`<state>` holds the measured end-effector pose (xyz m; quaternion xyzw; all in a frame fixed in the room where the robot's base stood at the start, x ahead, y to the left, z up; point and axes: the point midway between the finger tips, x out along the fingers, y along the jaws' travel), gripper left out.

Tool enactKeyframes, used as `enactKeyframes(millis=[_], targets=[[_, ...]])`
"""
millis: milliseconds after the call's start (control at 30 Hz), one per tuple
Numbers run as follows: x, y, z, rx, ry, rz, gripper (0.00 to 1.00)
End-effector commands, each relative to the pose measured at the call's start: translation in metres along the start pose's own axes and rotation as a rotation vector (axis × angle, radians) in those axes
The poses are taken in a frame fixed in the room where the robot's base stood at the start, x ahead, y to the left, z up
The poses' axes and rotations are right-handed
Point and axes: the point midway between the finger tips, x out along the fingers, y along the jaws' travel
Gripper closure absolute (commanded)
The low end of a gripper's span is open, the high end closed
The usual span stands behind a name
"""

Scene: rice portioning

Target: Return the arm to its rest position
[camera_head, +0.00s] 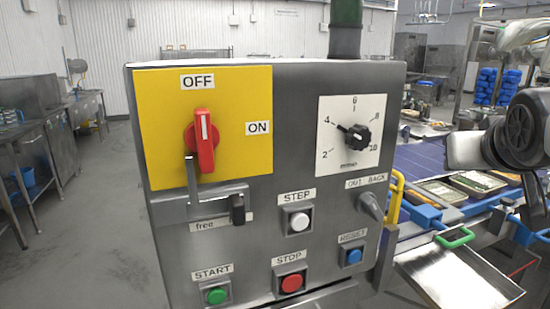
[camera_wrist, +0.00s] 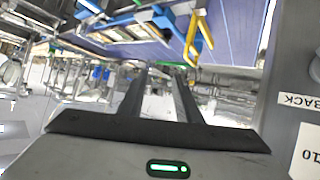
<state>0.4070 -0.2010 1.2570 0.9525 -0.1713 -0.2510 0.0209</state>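My gripper (camera_wrist: 161,68) shows in the wrist view with its two dark fingers pointing away from the camera. A clear gap lies between the fingers, with nothing held in it. A small green light glows on the gripper body. In the head view, part of my arm (camera_head: 518,128) enters at the right edge, beside the control box and above the conveyor side. I cannot make out the fingertips there.
The grey control box (camera_head: 260,240) carries a red switch handle (camera_head: 203,140), upright towards OFF, a dial (camera_head: 354,136) and several buttons. At right are a blue conveyor (camera_head: 425,165), filled trays (camera_head: 478,182), a yellow handle (camera_head: 394,196) and a metal scoop-like tray (camera_head: 458,280). Open floor lies left.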

Motion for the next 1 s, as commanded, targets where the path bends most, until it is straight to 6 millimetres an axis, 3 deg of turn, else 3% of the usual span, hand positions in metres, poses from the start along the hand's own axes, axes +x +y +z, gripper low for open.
enactKeyframes(millis=[100, 200, 400, 433, 600, 800, 1000], targets=[[-0.023, -0.062, 0.051, -0.020, -0.148, -0.115, 0.69], [-0.049, -0.107, 0.103, -0.053, -0.287, -0.199, 0.69], [-0.118, -0.169, 0.215, -0.158, -0.581, -0.332, 0.69], [-0.131, -0.161, 0.173, -0.147, -0.565, -0.327, 0.69], [-0.160, -0.152, 0.113, -0.144, -0.562, -0.323, 0.69], [-0.178, -0.146, 0.080, -0.143, -0.560, -0.322, 0.69], [-0.179, -0.146, 0.076, -0.143, -0.559, -0.321, 0.69]])
